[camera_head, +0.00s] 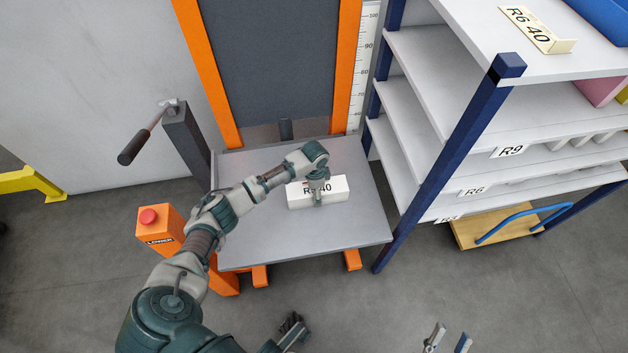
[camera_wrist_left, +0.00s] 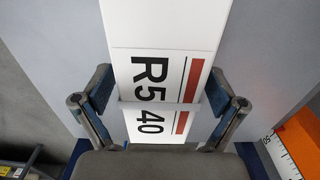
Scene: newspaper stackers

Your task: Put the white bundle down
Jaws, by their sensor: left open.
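The white bundle (camera_head: 337,187) is a white block labelled with a code ending in 40. It appears to lie on the grey lift platform (camera_head: 260,239). In the left wrist view the bundle (camera_wrist_left: 166,25) runs between the fingers, showing "R5 40" and red bars. My left gripper (camera_head: 318,193) is over the bundle from above, partly hiding its label. Its blue-padded fingers (camera_wrist_left: 160,95) are open, one at each side of the bundle. My right gripper (camera_head: 449,341) is at the bottom edge, open and apart from the bundle, with nothing visible between its fingers.
A shelf rack with a blue post (camera_head: 450,160) stands close at the platform's right. An orange frame (camera_head: 210,75) with a ruler (camera_head: 362,65) rises behind. A lever (camera_head: 146,135) and an orange box with a red button (camera_head: 148,216) are at left. A wooden cart (camera_head: 505,225) is under the rack.

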